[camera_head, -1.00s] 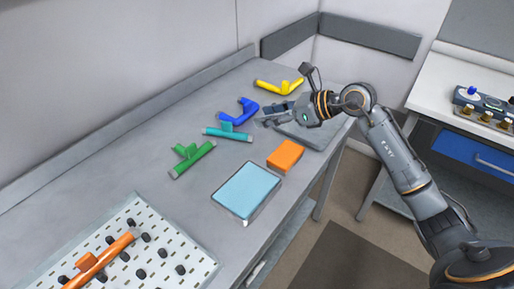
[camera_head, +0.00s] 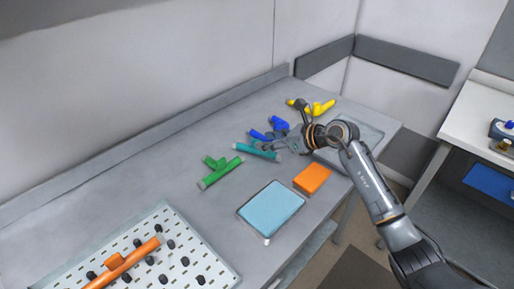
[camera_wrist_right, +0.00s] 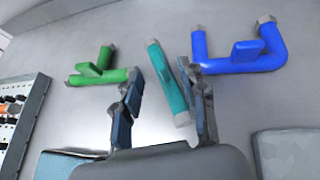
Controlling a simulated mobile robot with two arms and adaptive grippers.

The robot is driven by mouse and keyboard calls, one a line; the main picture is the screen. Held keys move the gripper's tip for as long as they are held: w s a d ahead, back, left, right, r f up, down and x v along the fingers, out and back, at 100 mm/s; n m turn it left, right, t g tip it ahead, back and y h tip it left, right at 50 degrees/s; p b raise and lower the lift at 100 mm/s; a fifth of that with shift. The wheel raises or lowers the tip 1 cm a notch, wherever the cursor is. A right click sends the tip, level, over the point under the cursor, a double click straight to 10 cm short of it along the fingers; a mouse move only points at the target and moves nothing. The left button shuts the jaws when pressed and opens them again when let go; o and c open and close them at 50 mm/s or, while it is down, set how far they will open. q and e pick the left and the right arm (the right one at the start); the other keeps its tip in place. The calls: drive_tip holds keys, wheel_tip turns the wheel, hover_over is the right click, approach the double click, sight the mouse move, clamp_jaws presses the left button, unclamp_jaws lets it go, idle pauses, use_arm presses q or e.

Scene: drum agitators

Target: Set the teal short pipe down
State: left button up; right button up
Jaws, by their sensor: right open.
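The teal short pipe (camera_head: 258,152) lies on the grey bench between the green pipe (camera_head: 222,172) and the blue pipe (camera_head: 277,126). In the right wrist view the teal pipe (camera_wrist_right: 168,88) shows between my two fingers, with its tab beside the right-hand finger. My right gripper (camera_head: 266,143) is open at the teal pipe, low over the bench; it also shows in the right wrist view (camera_wrist_right: 163,76). I cannot tell whether a finger touches the pipe. The fingers partly hide the pipe's tab. My left gripper is out of view.
A yellow pipe (camera_head: 312,107) lies farther back. A light blue pad (camera_head: 271,209) and an orange block (camera_head: 312,179) are nearer. A grey tray (camera_head: 368,128) is under my right arm. A white pegged board (camera_head: 205,250) holds an orange pipe (camera_head: 122,263). Bare bench lies left of the green pipe.

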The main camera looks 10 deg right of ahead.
drive_tip(key=x, duration=0.2)
drive_tip(key=shift+w+a+f, duration=0.1)
drive_tip(key=shift+w+a, duration=0.1)
drive_tip(key=shift+a, duration=0.05)
clamp_jaws()
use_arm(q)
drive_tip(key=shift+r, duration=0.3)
